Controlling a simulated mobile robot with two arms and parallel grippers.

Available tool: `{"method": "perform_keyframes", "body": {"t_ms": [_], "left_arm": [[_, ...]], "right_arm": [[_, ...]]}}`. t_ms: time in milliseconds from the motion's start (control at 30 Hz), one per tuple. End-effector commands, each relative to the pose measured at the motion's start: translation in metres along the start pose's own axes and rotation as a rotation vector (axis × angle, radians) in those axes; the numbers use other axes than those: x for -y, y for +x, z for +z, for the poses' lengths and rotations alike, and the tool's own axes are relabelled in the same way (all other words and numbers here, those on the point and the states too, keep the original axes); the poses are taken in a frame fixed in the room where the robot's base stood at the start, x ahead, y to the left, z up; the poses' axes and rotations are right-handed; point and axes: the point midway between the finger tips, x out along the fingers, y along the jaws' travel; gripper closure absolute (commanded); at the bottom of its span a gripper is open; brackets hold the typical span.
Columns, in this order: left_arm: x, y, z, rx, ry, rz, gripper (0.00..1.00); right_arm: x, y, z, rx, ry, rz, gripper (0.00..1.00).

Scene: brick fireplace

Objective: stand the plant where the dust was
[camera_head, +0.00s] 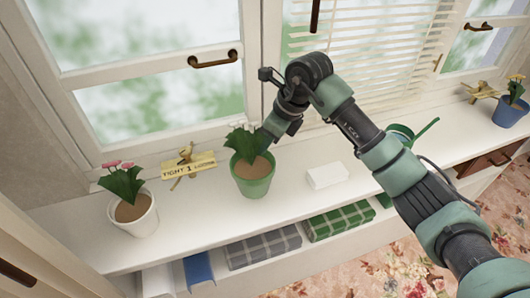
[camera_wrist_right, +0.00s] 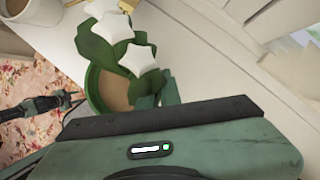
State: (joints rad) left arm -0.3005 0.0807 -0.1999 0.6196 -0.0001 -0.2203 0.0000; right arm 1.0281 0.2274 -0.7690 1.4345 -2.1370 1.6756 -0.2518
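A green pot with a white-flowered plant (camera_head: 253,178) stands on the white windowsill (camera_head: 290,215). It also shows in the right wrist view (camera_wrist_right: 108,92), close in front of the gripper. My right gripper (camera_head: 265,138) is at the back right of this pot, by its rim and leaves. Its fingertips are mostly hidden, so I cannot tell whether they hold the pot. A white pot with pink flowers (camera_head: 135,215) stands at the left end, and a blue pot with a plant (camera_head: 509,111) at the far right. No dust is visible. A dark jointed part, perhaps my left arm, shows in the wrist view.
A wooden bird sign (camera_head: 188,165) lies between the white and green pots. A white block (camera_head: 327,176) lies right of the green pot. A green long-spouted can (camera_head: 405,132) is partly behind my arm. Windows rise behind.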

Motion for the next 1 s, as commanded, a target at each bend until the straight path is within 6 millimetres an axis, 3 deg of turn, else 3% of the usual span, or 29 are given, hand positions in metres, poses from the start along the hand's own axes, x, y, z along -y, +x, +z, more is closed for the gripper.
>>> {"method": "perform_keyframes", "body": {"t_ms": [233, 567, 600, 667, 1000], "left_arm": [[0.000, -0.006, -0.001, -0.001, 0.001, 0.001, 0.64], [-0.001, -0.004, -0.001, -0.001, 0.001, 0.001, 0.64], [-0.001, -0.004, -0.001, -0.002, 0.001, 0.001, 0.64], [-0.001, -0.004, -0.001, -0.002, 0.001, 0.001, 0.64], [-0.001, -0.006, -0.002, -0.002, 0.000, 0.001, 0.64]], "right_arm": [[0.000, 0.030, -0.012, 0.002, 0.001, 0.004, 1.00], [0.001, 0.035, -0.014, 0.002, -0.001, 0.000, 1.00], [0.001, 0.036, -0.015, -0.001, 0.000, 0.001, 0.87], [0.001, 0.036, -0.015, -0.001, 0.000, 0.001, 0.74], [0.001, 0.034, -0.014, 0.000, 0.000, 0.001, 0.74]]}}
